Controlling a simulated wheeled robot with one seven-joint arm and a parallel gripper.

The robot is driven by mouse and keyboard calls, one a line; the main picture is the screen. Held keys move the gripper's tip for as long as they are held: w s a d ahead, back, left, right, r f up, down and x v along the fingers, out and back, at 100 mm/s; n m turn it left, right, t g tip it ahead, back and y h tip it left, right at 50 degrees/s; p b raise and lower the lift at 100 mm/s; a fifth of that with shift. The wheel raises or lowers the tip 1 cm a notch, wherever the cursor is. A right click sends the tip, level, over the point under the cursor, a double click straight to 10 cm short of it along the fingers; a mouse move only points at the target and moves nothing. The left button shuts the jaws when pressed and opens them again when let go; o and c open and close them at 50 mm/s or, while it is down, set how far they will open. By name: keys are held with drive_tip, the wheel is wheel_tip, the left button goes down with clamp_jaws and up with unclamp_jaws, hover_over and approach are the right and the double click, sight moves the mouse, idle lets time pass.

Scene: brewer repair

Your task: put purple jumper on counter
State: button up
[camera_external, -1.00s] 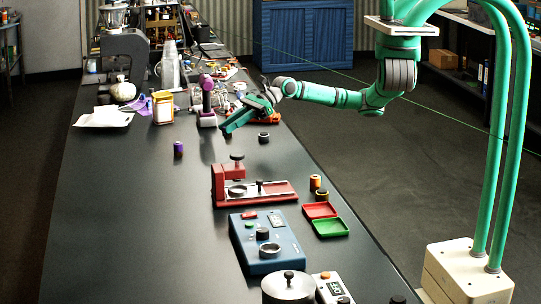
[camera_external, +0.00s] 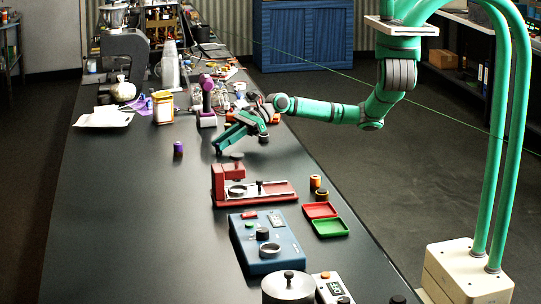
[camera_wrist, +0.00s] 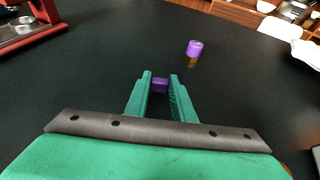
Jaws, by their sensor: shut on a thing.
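The purple jumper (camera_wrist: 160,85) is a small purple block between the fingertips of my gripper (camera_wrist: 160,80) in the wrist view. My gripper is shut on it. In the external view my gripper (camera_external: 218,148) reaches down and left over the dark counter (camera_external: 130,220), just behind the red press. The jumper cannot be made out there. I cannot tell whether it touches the counter.
A purple-topped cylinder (camera_wrist: 194,48) stands on the counter to the left of my gripper in the external view (camera_external: 178,149). The counter's left side is clear.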

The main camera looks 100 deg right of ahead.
drive_tip(key=o, duration=1)
drive_tip(key=shift+r, duration=0.15)
drive_tip(key=v, duration=1.2)
drive_tip(key=shift+d, duration=0.1)
